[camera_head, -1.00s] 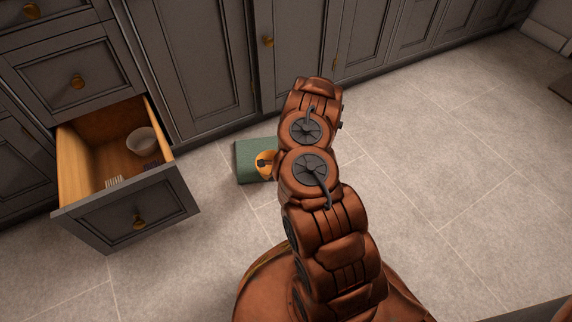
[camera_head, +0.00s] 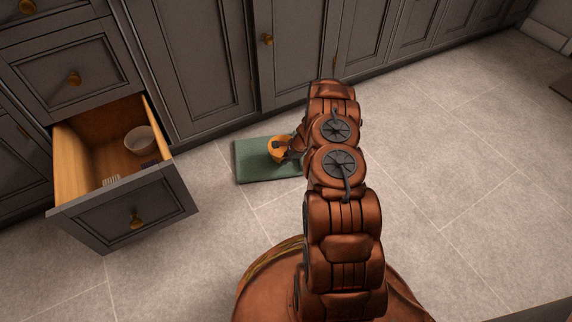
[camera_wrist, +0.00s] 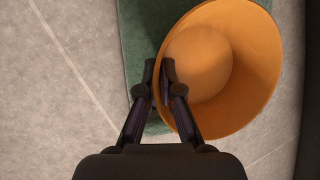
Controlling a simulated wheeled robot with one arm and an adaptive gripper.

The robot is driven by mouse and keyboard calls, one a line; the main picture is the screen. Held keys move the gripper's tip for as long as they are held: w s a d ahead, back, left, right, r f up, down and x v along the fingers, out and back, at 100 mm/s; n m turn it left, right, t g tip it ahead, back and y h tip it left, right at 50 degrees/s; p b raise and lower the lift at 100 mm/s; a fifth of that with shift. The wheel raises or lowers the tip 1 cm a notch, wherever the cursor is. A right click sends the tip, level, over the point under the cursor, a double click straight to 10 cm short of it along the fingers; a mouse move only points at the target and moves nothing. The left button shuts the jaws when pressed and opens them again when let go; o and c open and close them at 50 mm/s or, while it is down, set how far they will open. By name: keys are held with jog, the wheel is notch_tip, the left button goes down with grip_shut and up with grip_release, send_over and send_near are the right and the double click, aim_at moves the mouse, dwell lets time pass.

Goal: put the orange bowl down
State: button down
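The orange bowl (camera_head: 276,148) is over the green mat (camera_head: 249,166) on the floor in the head view. In the wrist view the bowl (camera_wrist: 235,65) shows its open inside and looks somewhat tilted. My gripper (camera_wrist: 160,72) is closed on the bowl's near left rim, one finger inside and one outside. My gripper (camera_head: 291,146) also shows in the head view at the bowl's right side. The mat (camera_wrist: 140,30) lies below the bowl in the wrist view. I cannot tell whether the bowl touches the mat.
An open drawer (camera_head: 122,208) at the left holds a white bowl (camera_head: 140,140) and a white slotted item (camera_head: 111,181). Grey cabinets (camera_head: 190,60) line the back. The tiled floor (camera_head: 450,170) to the right is clear.

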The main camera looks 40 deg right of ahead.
aim_at(282, 167)
jog(key=shift+w+d, duration=0.1)
jog(key=shift+d, duration=0.2)
notch_tip(282, 167, down, 4)
jog(key=shift+r+b, duration=0.2)
jog(key=shift+b, duration=0.9)
jog(key=shift+r, duration=0.1)
jog(key=c, duration=1.3)
grip_release()
